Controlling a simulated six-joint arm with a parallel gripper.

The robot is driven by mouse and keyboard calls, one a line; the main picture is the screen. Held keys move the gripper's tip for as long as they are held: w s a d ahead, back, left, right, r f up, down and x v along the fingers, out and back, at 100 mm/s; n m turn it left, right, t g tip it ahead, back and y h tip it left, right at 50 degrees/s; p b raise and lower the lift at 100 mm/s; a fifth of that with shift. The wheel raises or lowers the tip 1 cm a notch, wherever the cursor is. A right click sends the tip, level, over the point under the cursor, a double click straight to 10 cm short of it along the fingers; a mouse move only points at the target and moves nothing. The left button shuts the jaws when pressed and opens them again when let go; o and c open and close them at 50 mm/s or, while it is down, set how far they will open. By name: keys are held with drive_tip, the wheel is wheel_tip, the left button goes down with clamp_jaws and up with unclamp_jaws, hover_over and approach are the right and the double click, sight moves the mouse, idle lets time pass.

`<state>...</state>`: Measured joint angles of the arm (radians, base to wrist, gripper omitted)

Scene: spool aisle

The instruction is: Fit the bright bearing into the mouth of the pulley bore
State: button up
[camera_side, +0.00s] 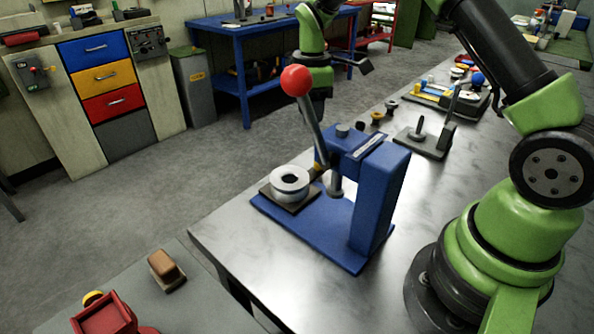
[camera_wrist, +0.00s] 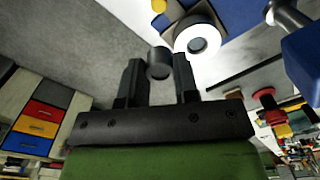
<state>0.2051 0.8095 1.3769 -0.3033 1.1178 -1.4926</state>
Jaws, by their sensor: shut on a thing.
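The pulley (camera_side: 290,178), a pale ring-shaped part with a dark bore, lies on the dark plate of a blue press (camera_side: 375,205). In the wrist view the pulley (camera_wrist: 188,45) shows its bore, above and right of the fingertips. My gripper (camera_wrist: 158,62) is shut on the bearing (camera_wrist: 159,70), a small cylinder that looks dull grey here. The bearing is apart from the bore in that view. In the side view my gripper (camera_side: 318,104) is behind the press, partly hidden by the lever, and the bearing cannot be made out there.
The press lever with a red knob (camera_side: 296,80) leans up near my gripper. A dark base with a peg (camera_side: 424,138) and several small parts stand farther along the metal bench. A brown block (camera_side: 166,270) and a red vise (camera_side: 103,316) are at the lower left.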

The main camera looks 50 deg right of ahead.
drive_tip(key=s+a, duration=0.1)
drive_tip(key=a, duration=0.6)
hover_over(290, 180)
wheel_tip(290, 180, down, 4)
drive_tip(key=shift+f, duration=2.45)
drive_tip(key=shift+f, duration=0.15)
drive_tip(key=o, duration=0.9)
drive_tip(key=shift+o, duration=0.2)
